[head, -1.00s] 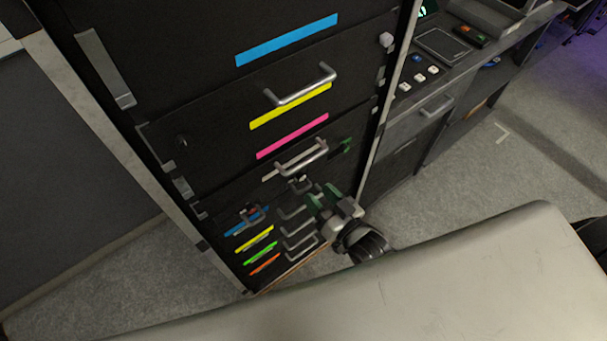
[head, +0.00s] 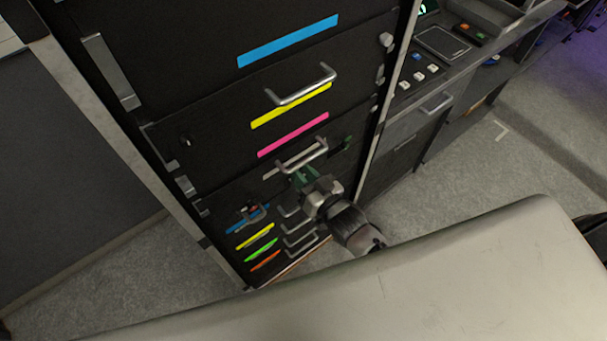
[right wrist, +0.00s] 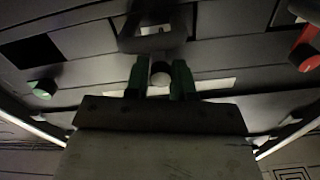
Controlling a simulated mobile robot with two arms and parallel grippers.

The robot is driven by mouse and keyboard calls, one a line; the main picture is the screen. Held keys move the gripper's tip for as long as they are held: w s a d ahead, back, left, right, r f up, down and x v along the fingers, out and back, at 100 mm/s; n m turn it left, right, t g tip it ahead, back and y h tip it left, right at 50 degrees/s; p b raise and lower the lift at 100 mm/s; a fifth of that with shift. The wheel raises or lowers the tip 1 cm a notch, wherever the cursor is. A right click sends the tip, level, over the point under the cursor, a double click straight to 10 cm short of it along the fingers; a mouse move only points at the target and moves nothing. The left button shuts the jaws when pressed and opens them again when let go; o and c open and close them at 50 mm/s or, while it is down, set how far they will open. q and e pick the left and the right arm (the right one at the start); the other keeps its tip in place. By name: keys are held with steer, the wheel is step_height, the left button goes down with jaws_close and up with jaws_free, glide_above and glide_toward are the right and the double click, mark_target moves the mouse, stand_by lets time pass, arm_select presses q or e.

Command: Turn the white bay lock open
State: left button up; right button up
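The white bay's lock shows in the right wrist view as a small round pale knob (right wrist: 160,74) in front of a white strip (right wrist: 212,85). The green fingers of my right gripper (right wrist: 160,80) stand on either side of the knob, close against it. In the head view my right gripper (head: 306,176) is at the front of the dark cabinet (head: 215,115), just below a silver handle (head: 303,158), and hides the knob. My left gripper is not in view.
A dark handle (right wrist: 152,32) is just beyond the fingertips. Small drawers with handles (head: 299,240) sit below. A control desk (head: 440,45) stands to the right; open floor (head: 480,165) lies before it.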

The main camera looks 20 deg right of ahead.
jaws_close()
steer(key=shift+n, duration=0.6)
steer(key=n, duration=0.2)
steer(key=shift+n, duration=0.3)
steer(key=n, duration=0.4)
steer(key=shift+s+f+n, duration=0.1)
steer(key=shift+n, duration=0.2)
steer(key=n, duration=0.4)
steer(key=shift+n+b, duration=0.95)
steer(key=shift+n, duration=1.85)
